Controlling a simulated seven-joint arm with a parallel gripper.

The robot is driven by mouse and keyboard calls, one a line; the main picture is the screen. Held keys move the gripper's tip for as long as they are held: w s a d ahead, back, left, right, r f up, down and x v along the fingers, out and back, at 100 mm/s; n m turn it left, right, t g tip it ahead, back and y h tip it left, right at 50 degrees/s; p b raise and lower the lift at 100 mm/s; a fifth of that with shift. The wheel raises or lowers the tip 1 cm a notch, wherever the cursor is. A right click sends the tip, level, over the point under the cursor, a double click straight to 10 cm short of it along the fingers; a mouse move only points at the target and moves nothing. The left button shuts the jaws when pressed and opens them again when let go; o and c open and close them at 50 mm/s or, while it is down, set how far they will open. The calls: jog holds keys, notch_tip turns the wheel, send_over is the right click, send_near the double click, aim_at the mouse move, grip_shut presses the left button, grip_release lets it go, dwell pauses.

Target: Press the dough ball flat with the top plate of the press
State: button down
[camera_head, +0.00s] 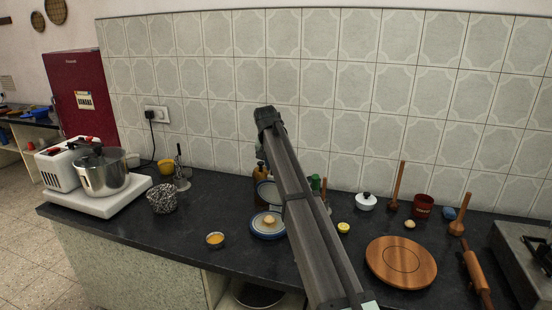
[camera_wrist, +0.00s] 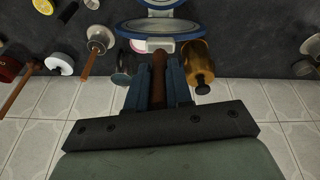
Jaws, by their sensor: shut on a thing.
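The press base (camera_head: 255,233) is a round blue-rimmed plate on the dark counter. The pale dough ball (camera_head: 268,220) sits on it as a rounded lump. The blue-rimmed top plate (camera_head: 264,188) stands raised and tilted behind the base, partly hidden by my arm. In the wrist view the top plate (camera_wrist: 158,26) shows nearly edge-on, with part of the base (camera_wrist: 160,3) cut off at the top edge. My gripper (camera_wrist: 158,75) is shut on a brown handle (camera_wrist: 158,64) beside the top plate. The gripper is mostly hidden behind my arm in the head view.
An amber bottle (camera_wrist: 200,65) stands close beside my gripper. A round wooden board (camera_head: 401,263) lies farther right. The tiled wall (camera_head: 335,90) rises close behind.

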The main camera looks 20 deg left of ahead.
jog(key=s+f+t, duration=0.9)
jog(key=s+f, duration=0.3)
jog(key=s, duration=0.3)
jog(key=shift+s+t, duration=0.25)
jog(key=shift+t, duration=0.15)
jog(key=c, duration=1)
grip_release()
jog(key=shift+c, duration=0.2)
jog(key=v, duration=1.3)
jog(key=shift+s, duration=0.35)
jog(key=shift+r, duration=0.1)
